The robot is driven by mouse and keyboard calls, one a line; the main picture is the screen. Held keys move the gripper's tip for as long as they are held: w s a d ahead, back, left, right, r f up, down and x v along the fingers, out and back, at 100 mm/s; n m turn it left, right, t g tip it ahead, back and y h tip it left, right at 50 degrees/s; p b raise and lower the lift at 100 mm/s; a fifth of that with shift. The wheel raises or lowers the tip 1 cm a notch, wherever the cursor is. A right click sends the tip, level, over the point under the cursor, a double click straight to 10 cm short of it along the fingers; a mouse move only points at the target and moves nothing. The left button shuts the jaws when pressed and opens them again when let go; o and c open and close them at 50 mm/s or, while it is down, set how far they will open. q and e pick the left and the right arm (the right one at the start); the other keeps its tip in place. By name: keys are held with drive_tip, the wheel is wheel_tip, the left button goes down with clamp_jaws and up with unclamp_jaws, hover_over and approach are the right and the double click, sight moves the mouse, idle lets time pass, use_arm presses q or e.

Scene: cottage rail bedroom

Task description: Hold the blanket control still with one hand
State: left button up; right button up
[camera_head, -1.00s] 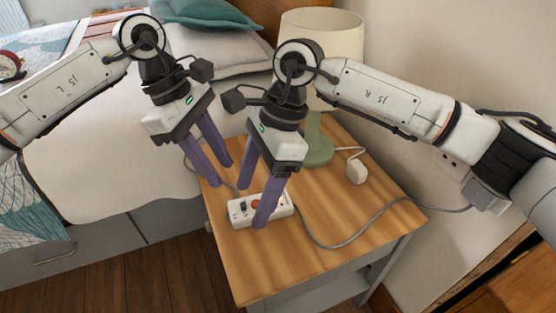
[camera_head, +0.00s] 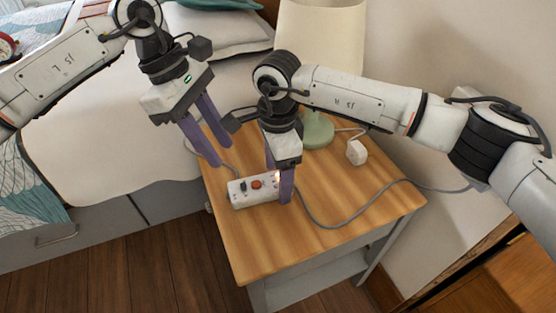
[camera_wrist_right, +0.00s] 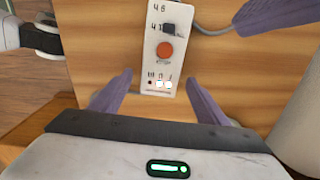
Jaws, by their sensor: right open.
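The blanket control (camera_head: 240,199) is a white box with an orange-red round button and a dark switch, lying flat on the wooden bedside table (camera_head: 330,226). Its grey cable leaves the far left end. In the right wrist view the control (camera_wrist_right: 153,70) lies lengthwise, with small lit marks at its near end. My right gripper (camera_head: 278,185) is open, its purple fingers at the control's right end; in the wrist view they (camera_wrist_right: 160,76) lie either side of that end. Contact cannot be told. My left gripper (camera_head: 224,153) is open and empty, above the control's left end and apart from it.
A lamp with a cream shade (camera_head: 320,40) and green base (camera_head: 317,131) stands at the table's back. A white plug block (camera_head: 356,152) lies beside it. A grey cable (camera_head: 384,189) crosses the table's right. The bed (camera_head: 90,140) adjoins on the left.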

drive_tip(key=shift+f, duration=0.4)
drive_tip(key=c, duration=1.2)
